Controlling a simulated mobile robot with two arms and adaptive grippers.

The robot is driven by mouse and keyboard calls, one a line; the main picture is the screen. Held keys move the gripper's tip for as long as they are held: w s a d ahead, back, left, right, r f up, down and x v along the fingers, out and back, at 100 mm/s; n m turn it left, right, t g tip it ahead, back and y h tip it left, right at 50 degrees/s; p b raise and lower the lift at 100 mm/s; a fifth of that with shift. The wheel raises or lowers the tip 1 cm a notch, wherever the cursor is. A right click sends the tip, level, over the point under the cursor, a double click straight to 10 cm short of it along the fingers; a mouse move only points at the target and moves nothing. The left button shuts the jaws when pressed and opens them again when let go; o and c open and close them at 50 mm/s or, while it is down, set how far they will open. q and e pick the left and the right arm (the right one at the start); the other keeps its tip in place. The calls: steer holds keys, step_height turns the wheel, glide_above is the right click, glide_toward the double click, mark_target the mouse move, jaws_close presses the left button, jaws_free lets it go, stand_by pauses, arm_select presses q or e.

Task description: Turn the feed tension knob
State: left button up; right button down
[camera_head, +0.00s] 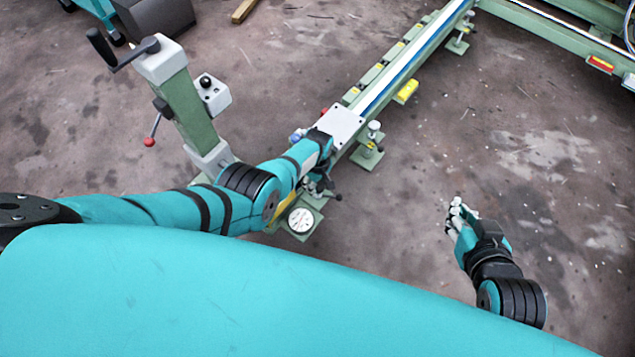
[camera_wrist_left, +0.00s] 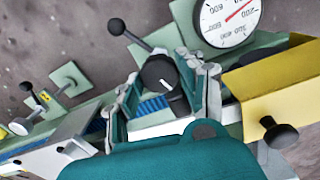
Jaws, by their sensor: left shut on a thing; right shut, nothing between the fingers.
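The feed tension knob (camera_wrist_left: 158,73) is a round black knob with a white mark on its face, seen in the left wrist view. My left gripper (camera_wrist_left: 172,78) has a finger on each side of it and is shut on it. In the head view my left gripper (camera_head: 322,182) is at the near end of the green rail machine, where the arm hides the knob. My right gripper (camera_head: 457,213) is shut and empty above bare floor on the right.
A round dial gauge (camera_wrist_left: 228,20) with a red needle is beside the knob. A yellow guard (camera_wrist_left: 285,100) with a black knob (camera_wrist_left: 279,134) is to the right. A black ball-ended lever (camera_wrist_left: 116,27) sticks up on the left.

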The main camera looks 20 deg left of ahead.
stand_by(0.5)
arm_select(q)
steer(key=o, duration=1.2)
steer(key=shift+r, duration=0.15)
step_height(320, 180, up, 12)
steer(key=shift+f, duration=0.1)
